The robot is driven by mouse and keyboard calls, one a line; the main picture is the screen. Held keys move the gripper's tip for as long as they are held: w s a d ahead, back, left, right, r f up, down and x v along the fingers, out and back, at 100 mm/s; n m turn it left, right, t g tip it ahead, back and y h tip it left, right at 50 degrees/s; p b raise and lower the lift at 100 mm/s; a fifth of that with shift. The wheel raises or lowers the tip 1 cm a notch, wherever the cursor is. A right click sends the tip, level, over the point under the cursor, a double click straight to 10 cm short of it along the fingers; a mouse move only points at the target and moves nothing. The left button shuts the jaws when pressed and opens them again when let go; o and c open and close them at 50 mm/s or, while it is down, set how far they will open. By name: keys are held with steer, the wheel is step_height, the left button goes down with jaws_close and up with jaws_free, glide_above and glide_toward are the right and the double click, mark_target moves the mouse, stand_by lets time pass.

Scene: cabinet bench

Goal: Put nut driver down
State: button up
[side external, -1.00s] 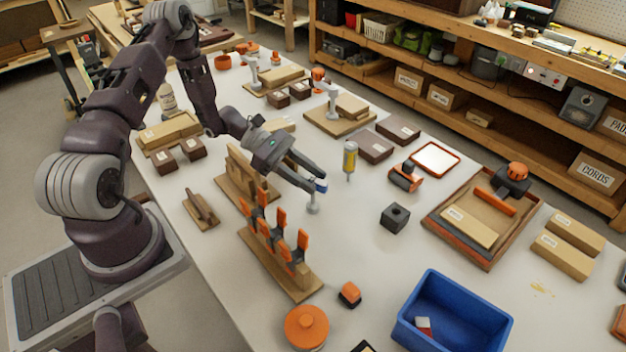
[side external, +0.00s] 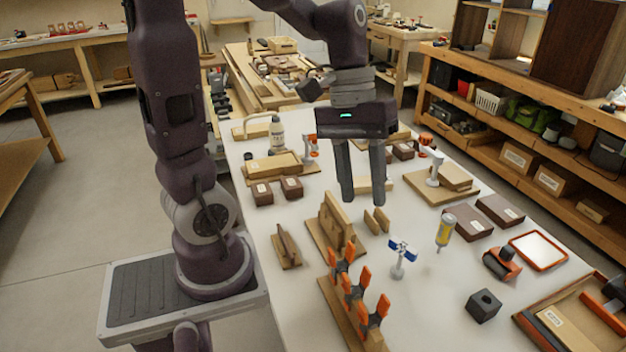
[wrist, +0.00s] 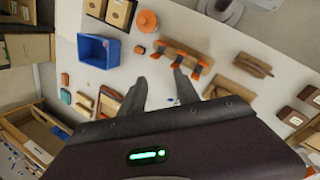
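A blue-handled piece (side external: 402,246) stands upright on the bench top, with a grey stem and small round grey foot. A tool with a yellow handle (side external: 445,228) stands upright to its right. I cannot tell for sure which of the two is the nut driver. My gripper (side external: 363,198) is raised above the bench, pointing down, left of and behind both. Its fingers are apart with nothing between them. The wrist view also shows the spread fingers of my gripper (wrist: 160,88). Neither tool shows clearly in the wrist view.
A wooden rack with orange clamps (side external: 335,300) stands in front, and upright wooden pieces (side external: 333,220) stand below my gripper. A black block (side external: 483,305) and an orange-rimmed tray (side external: 538,250) lie at right. The wrist view shows a blue bin (wrist: 98,50).

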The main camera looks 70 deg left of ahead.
steer(key=s+r+m+t+y, duration=0.3)
steer(key=s+r+m+t, duration=0.1)
steer(key=s+m, duration=0.3)
steer(key=shift+s+d+t+y, duration=0.45)
steer(key=shift+s+t, duration=0.15)
steer(key=shift+s, duration=0.5)
